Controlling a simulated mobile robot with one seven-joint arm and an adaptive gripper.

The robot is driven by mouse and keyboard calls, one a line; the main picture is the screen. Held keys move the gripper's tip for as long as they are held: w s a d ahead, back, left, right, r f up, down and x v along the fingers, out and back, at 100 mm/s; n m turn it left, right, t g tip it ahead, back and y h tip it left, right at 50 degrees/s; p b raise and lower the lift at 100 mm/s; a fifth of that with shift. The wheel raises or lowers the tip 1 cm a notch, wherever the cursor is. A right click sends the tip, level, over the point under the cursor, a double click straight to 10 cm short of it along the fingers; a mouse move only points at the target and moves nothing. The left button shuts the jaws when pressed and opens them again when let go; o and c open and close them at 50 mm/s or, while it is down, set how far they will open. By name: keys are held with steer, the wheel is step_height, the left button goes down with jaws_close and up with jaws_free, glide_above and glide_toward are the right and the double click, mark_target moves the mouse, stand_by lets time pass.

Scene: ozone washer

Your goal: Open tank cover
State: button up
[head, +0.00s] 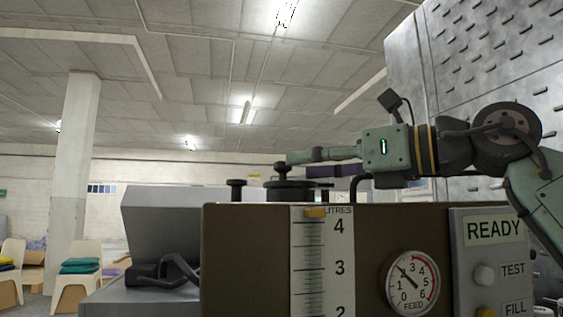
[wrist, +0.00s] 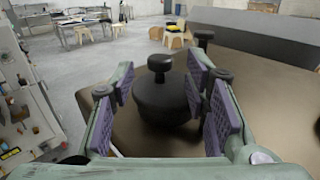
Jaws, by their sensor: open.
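The tank cover (head: 290,188) is a round black lid with a knob on top. It sits on the top of the brown tank (head: 248,255). In the wrist view the cover (wrist: 163,103) shows between the purple pads of my gripper (wrist: 163,82), with gaps visible on both sides. In the head view my gripper (head: 305,162) reaches in from the right at about the height of the knob, and its fingers partly overlap the cover. It is open and holds nothing. Whether any finger touches the cover cannot be told.
A smaller black knob (head: 236,189) stands left of the cover. The tank front has a litres scale (head: 322,270), a feed gauge (head: 412,283) and a panel reading READY (head: 494,229). A grey box (head: 165,230) stands at left. A tall metal panel (head: 490,60) rises behind my arm.

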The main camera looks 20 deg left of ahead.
mark_target(283, 162)
steer(key=a, duration=0.2)
steer(key=w+a, duration=0.1)
steer(key=a, duration=0.2)
steer(key=shift+a, duration=0.15)
steer(key=shift+c, duration=0.4)
jaws_close()
